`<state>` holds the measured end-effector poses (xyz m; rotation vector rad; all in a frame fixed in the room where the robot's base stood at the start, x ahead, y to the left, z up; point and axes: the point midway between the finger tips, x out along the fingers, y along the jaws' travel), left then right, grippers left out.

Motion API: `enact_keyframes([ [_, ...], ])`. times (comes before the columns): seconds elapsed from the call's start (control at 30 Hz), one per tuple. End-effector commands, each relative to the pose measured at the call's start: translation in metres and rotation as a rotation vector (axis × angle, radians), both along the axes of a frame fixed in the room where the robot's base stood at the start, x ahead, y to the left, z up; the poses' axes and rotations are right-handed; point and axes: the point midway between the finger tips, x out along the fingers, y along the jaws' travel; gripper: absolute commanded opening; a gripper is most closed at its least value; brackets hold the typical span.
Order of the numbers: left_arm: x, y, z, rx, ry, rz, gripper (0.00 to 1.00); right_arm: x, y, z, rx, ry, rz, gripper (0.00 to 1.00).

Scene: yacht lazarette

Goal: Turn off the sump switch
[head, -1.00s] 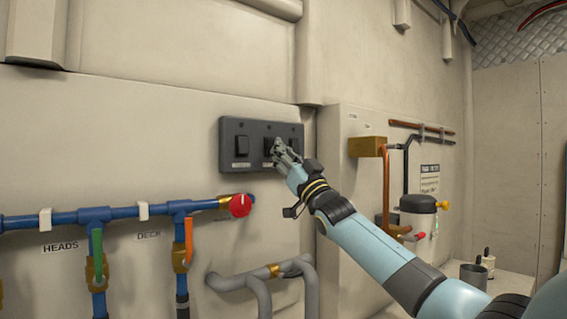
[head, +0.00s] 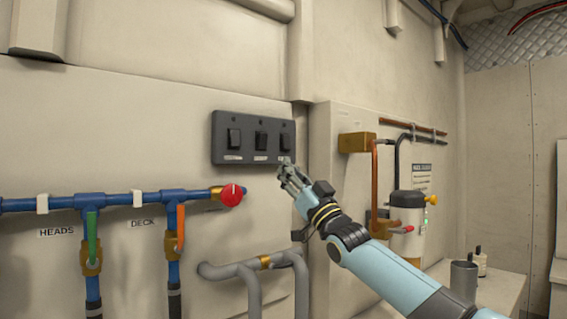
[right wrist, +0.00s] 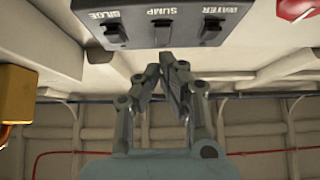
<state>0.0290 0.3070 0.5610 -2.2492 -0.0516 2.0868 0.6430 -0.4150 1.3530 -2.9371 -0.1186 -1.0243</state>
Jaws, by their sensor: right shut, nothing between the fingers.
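A dark grey switch panel (head: 252,157) on the wall carries three black rocker switches. The middle rocker (head: 260,141) is labelled SUMP in the right wrist view (right wrist: 163,31), where the lettering appears upside down. The BILGE rocker (right wrist: 116,33) and WATER rocker (right wrist: 212,27) flank it; the head view shows WATER (head: 233,138) on the left. I cannot clearly tell which way the sump rocker is tipped. My right gripper (head: 286,166) is shut and empty, just below the panel's lower right part in the head view, with its fingertips apart from the sump rocker. My left gripper is out of view.
A red knob (head: 231,195) ends the blue pipe (head: 120,200) below the panel. Grey pipes (head: 230,271) bend out from the wall underneath. Copper piping and a white canister (head: 408,230) stand right, beyond my arm.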

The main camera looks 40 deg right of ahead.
Motion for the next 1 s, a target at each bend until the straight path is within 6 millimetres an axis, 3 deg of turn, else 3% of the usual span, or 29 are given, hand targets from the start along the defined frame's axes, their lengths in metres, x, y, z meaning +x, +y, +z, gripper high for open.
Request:
enact_keyframes([
  [0.17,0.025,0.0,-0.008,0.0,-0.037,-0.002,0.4,-0.016,-0.001,-0.026,-0.003,0.001,0.0,0.0],
  [0.6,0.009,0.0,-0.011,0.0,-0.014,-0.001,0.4,-0.024,-0.002,-0.034,-0.001,-0.001,-0.001,0.0],
  [0.9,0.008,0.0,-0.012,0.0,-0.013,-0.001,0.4,-0.024,-0.002,-0.034,-0.001,0.0,-0.001,0.0],
  [1.0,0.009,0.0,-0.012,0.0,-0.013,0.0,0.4,-0.024,0.004,-0.044,-0.002,0.033,0.001,0.0],
])
